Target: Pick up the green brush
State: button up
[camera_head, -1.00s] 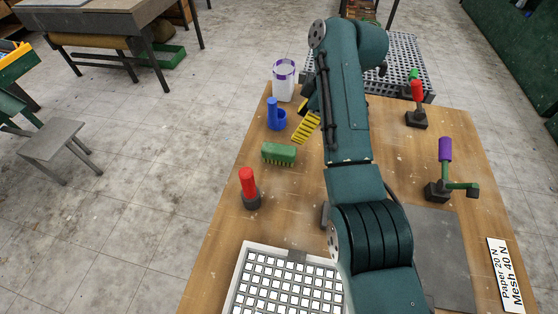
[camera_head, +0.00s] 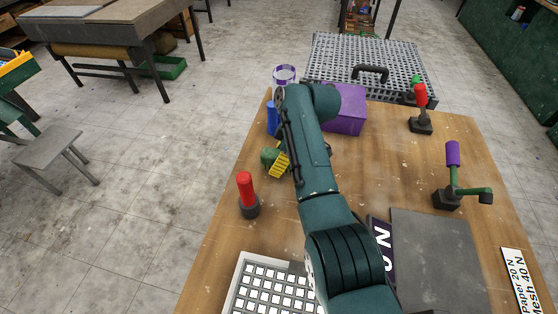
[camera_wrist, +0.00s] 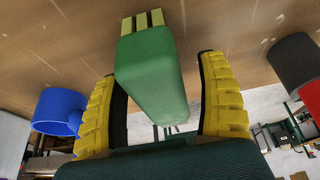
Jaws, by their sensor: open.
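The green brush (camera_wrist: 150,62) is a rounded block with pale yellow bristles at one end. In the wrist view it lies between the two yellow ribbed fingers of my gripper (camera_wrist: 163,100), with a visible gap on both sides. My gripper is open. In the head view the brush (camera_head: 268,157) is on the wooden table, partly hidden behind my gripper (camera_head: 279,163), whose yellow finger shows just in front of it.
A red-handled tool (camera_head: 246,190) stands left of my arm. A blue holder (camera_head: 272,118) stands beyond the brush; a purple box (camera_head: 346,112) is behind my arm. A white-tiled sheet (camera_head: 262,292) lies at the front. Cranked tools (camera_head: 453,178) stand at the right.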

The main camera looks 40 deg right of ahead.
aim_at(279, 153)
jog(key=c, duration=1.3)
notch_tip(279, 153, up, 10)
jog(key=p, duration=0.2)
jog(key=shift+p, duration=0.35)
jog(key=o, duration=0.4)
jog(key=shift+c, duration=1.3)
